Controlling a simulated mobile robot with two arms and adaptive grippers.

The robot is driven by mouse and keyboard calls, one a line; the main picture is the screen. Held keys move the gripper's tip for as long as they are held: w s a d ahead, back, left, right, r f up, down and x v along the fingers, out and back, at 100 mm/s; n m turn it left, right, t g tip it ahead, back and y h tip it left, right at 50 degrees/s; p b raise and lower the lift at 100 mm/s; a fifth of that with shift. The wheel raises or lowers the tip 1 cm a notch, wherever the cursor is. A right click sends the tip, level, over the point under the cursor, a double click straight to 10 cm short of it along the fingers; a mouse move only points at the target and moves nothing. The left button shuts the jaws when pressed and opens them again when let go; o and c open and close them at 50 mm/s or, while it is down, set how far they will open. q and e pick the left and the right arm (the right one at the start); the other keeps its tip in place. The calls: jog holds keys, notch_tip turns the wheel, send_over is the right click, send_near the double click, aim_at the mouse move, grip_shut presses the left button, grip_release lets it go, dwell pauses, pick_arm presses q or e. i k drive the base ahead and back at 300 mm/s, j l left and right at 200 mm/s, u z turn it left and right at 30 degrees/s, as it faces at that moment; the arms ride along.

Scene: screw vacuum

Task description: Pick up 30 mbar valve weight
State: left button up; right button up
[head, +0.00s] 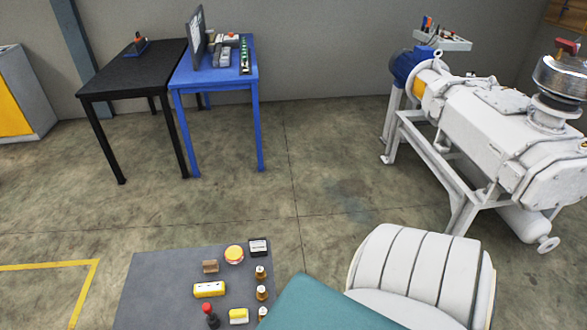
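Several small brass-coloured pieces with dark bands stand in a column along the right side of a grey tabletop (150,290) at the bottom of the head view. They look like the valve weights: a far one (260,272), a middle one (262,293) and a near one (263,313). Any markings are too small to read, so I cannot tell which is the 30 mbar weight. Neither of my grippers is in view.
A white machine (480,120) stands right. Blue (215,78) and black (120,78) tables stand behind.

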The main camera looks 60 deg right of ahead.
aim_at(260, 276)
jog(key=z, duration=1.45)
jog(key=u, duration=0.7)
jog(key=i+l+u, duration=0.1)
jog(key=l+u, duration=1.15)
